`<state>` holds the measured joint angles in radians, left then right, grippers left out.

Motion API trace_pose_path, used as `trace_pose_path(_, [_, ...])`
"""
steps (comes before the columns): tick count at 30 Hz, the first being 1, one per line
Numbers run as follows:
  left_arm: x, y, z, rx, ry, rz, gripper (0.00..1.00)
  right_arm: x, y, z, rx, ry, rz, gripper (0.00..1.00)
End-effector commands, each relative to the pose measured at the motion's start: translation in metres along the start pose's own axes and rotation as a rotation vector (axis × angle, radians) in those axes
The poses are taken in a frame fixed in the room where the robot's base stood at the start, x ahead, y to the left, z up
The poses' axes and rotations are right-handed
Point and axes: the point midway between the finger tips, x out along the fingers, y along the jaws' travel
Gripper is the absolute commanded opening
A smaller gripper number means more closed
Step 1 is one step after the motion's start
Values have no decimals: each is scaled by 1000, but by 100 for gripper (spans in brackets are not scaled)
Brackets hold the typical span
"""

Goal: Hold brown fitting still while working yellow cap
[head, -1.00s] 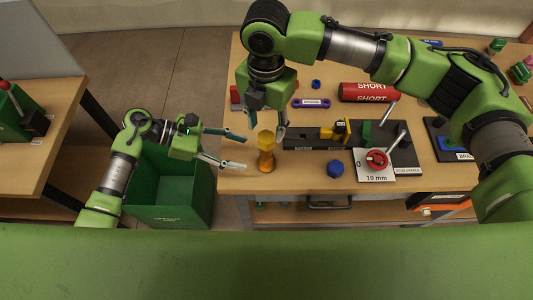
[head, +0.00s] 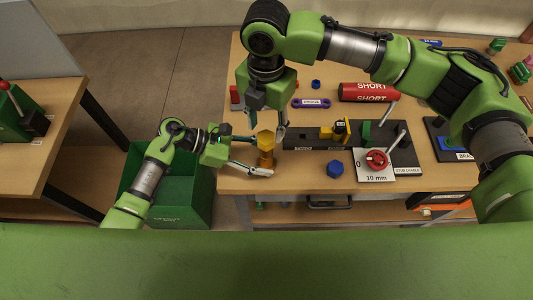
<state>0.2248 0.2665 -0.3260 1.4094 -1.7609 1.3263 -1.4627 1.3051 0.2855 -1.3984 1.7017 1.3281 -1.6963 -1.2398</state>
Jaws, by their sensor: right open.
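The brown fitting (head: 266,160) stands upright near the front left edge of the bench, with the yellow cap (head: 265,138) on top of it. My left gripper (head: 263,157) has come in from the left with its fingers spread on either side of the fitting. It looks open; the far fingertip is partly hidden behind the fitting and cap, so contact there cannot be seen. My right gripper (head: 267,122) is open and points down at the cap from above, one finger to its right and the other partly hidden.
A blue hex piece (head: 335,169) sits near the front edge. A green bin (head: 185,210) stands below, left of the bench.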

Motion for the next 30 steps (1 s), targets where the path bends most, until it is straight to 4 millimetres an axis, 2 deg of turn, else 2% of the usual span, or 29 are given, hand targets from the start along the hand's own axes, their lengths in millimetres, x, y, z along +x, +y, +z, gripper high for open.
trace_pose_path(1, [0, 0, 0, 0, 0, 0, 38, 0, 0, 0, 0, 0, 0, 42])
trace_pose_path(5, [0, 0, 0, 0, 0, 0, 4, 0, 0, 0, 0, 0, 0, 42])
trace_pose_path(6, [0, 0, 0, 0, 0, 0, 2, 0, 0, 0, 0, 0, 0, 42])
trace_pose_path(30, [1, -1, -4, -2, 4, -1, 2, 3, 0, 0, 0, 0, 0, 42])
